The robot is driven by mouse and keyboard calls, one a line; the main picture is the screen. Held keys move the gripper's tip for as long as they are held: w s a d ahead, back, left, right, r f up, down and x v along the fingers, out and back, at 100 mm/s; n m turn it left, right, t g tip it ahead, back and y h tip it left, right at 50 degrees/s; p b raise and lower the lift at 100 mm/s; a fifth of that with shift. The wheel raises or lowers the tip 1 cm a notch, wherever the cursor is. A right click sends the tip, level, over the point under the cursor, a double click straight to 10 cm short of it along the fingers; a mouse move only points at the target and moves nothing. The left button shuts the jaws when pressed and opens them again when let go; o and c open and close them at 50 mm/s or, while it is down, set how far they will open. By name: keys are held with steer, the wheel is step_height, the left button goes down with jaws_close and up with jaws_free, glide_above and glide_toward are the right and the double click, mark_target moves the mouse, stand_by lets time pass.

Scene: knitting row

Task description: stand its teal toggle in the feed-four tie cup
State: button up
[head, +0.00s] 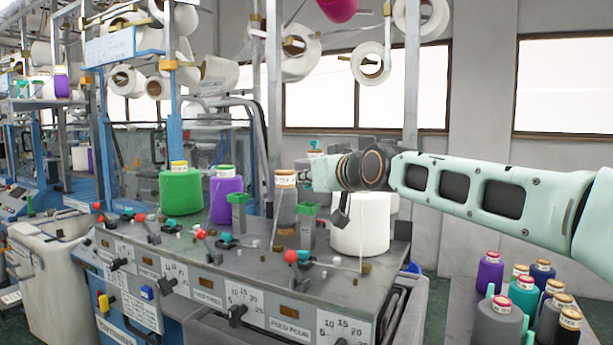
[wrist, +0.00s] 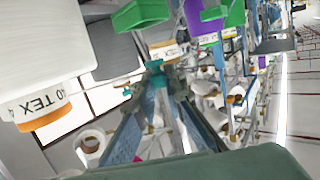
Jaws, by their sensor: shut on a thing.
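My gripper (head: 322,174) reaches in from the right above the machine bed, beside the white cone (head: 358,226). It is shut; what it holds is small and hard to make out, seemingly a teal toggle, which shows near the middle of the wrist view (wrist: 155,68). Below and left of the gripper, a green cup-like holder (head: 307,212) stands on a grey post at the front feed; I cannot tell if this is the tie cup. A teal piece (head: 303,257) lies beside a red ball knob (head: 291,256) there. The white cone also shows in the wrist view (wrist: 35,60).
A grey cone (head: 285,205), a purple cone (head: 226,200) and a green cone (head: 180,192) stand along the bed. Thin yarn guides rise nearby. Several spare cones (head: 497,320) stand at lower right.

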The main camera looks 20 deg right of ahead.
steer(key=shift+f+b, duration=0.65)
steer(key=shift+f, duration=0.55)
steer(key=shift+s+b, duration=0.1)
steer(key=shift+b, duration=0.2)
steer(key=shift+f+b, duration=1.1)
steer(key=shift+b, duration=0.1)
steer(key=o, duration=0.8)
